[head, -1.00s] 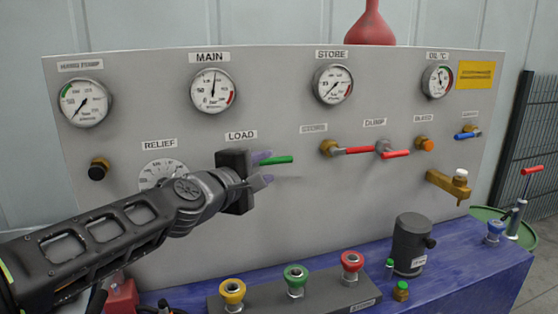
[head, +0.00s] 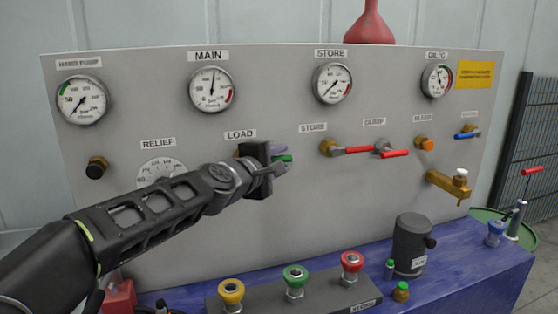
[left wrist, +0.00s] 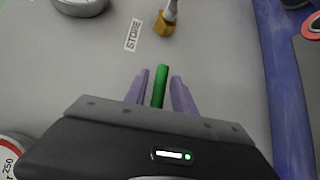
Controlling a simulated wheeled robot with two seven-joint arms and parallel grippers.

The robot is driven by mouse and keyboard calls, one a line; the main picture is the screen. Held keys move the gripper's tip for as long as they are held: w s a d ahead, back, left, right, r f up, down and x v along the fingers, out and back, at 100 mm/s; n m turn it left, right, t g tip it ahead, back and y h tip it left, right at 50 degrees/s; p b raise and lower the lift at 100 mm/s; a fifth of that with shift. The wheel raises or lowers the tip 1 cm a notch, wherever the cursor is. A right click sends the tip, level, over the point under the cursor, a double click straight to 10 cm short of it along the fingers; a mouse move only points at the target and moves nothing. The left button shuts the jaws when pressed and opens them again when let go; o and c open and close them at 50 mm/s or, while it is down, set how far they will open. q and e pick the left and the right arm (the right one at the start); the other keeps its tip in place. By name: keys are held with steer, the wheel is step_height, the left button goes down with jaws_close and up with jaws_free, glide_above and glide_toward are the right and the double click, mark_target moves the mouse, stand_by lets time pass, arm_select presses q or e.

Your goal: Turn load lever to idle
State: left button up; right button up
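The load lever has a green handle (head: 285,158) below the LOAD label (head: 240,134) on the grey panel. It points right and lies about level; its pivot is mostly hidden behind my left gripper. My left gripper (head: 279,160) is at the lever with its purple fingers on either side of the handle. In the left wrist view the green handle (left wrist: 160,86) stands between the two fingers (left wrist: 162,92), with a narrow gap at least on its left side. The fingers look open around it, not clamped. My right gripper is not in view.
The red STORE lever (head: 357,150) and red DUMP lever (head: 396,154) are to the right. The RELIEF dial (head: 160,170) is partly behind my left arm. Yellow, green and red couplings (head: 294,276) stand on the blue bench below. The panel between is clear.

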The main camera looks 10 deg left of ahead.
arm_select(q)
jaws_close()
stand_by(1.2)
